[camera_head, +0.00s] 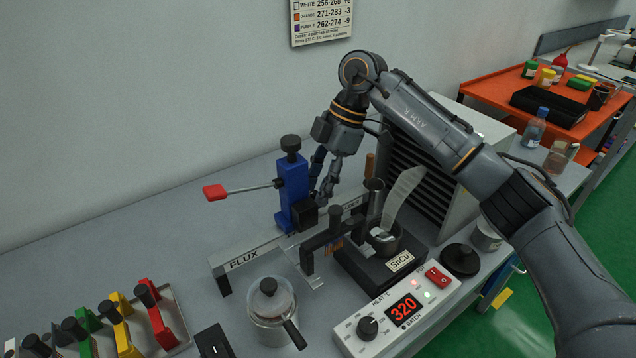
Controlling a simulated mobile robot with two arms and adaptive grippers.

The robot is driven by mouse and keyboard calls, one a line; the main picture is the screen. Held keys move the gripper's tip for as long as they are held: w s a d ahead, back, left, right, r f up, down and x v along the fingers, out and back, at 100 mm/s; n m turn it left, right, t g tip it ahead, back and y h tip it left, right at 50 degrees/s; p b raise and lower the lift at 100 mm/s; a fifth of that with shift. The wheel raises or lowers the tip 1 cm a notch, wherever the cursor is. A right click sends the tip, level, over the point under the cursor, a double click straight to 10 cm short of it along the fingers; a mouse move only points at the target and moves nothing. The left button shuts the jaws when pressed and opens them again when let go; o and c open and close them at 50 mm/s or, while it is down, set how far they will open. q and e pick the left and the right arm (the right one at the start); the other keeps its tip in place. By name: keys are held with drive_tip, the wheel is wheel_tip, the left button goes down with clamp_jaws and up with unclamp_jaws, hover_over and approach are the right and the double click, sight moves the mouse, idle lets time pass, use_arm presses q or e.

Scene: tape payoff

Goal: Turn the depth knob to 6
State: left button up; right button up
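A black knob (291,145) sits on top of an upright blue block (294,190) on the dipping fixture; no label or number scale on it can be read, so I cannot tell its setting. A lever with a red handle (215,192) sticks out left from the block. My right gripper (323,192) points down just right of the blue block, beside and lower than the black knob, apart from the knob. Its fingers are small and seen from the side, so their opening is unclear. My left gripper is not in view.
A rail marked FLUX (245,260) runs beneath the block. A SnCu solder pot (383,265) stands to its right. A heat controller (398,318) reads 320 and has its own knob (367,328). A lidded jar (271,305) and coloured clamps (125,325) stand front left.

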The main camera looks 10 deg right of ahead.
clamp_jaws()
drive_tip(key=shift+r+n+p, duration=0.15)
drive_tip(key=shift+n+p, duration=0.35)
drive_tip(key=shift+p, duration=0.15)
drive_tip(key=shift+w+a+n+g+h+p, duration=0.15)
drive_tip(key=shift+n+g+h+p, duration=0.15)
drive_tip(key=shift+n+g+p, duration=0.5)
drive_tip(key=n+p, duration=0.1)
drive_tip(key=n, duration=0.1)
drive_tip(key=shift+n, duration=0.3)
drive_tip(key=shift+w+n+g+h+p, duration=0.1)
drive_tip(key=shift+n+g+h+p, duration=0.35)
drive_tip(key=shift+n, duration=0.45)
